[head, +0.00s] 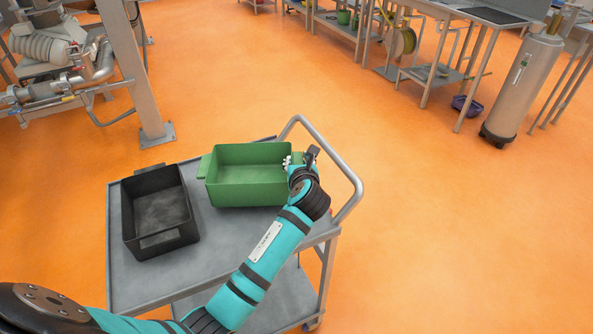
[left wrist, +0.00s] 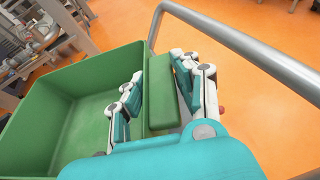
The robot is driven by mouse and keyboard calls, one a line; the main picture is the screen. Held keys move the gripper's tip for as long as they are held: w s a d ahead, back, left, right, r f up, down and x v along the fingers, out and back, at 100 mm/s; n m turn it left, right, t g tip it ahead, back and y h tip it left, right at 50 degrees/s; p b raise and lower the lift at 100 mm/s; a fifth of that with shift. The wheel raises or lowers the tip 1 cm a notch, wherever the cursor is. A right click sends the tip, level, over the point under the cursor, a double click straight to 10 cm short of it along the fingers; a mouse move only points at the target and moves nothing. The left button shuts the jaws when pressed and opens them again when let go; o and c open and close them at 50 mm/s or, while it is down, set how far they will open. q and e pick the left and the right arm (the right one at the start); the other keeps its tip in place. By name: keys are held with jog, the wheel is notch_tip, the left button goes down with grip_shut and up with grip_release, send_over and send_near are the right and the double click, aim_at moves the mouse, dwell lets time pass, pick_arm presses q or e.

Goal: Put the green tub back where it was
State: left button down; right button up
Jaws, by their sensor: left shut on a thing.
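The green tub (head: 245,190) is an open, empty rectangular box with a handle tab at each end. It is at the back of the grey cart's top, to the right of the black tub. My left gripper (head: 298,159) is at its right end, shut on the right handle. In the left wrist view the fingers (left wrist: 160,95) sit on either side of the handle, and the green tub (left wrist: 75,115) fills the left. Whether the tub's base touches the cart top cannot be told. My right gripper is not in view.
The cart (head: 150,285) has a raised tubular push handle (head: 347,170) just right of my left gripper. A black tub (head: 160,212) stands on its left part. Steel machinery stands at the back left, and benches and a metal cylinder (head: 522,85) at the back right. The orange floor between is clear.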

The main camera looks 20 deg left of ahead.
pick_arm(q)
notch_tip(320, 180, down, 3)
jog(key=shift+r, duration=0.2)
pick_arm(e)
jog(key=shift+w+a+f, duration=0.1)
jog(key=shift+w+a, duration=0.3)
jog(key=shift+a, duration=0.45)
pick_arm(q)
jog(key=shift+f, duration=0.15)
jog(key=c, duration=1.3)
grip_release()
jog(key=o, duration=0.3)
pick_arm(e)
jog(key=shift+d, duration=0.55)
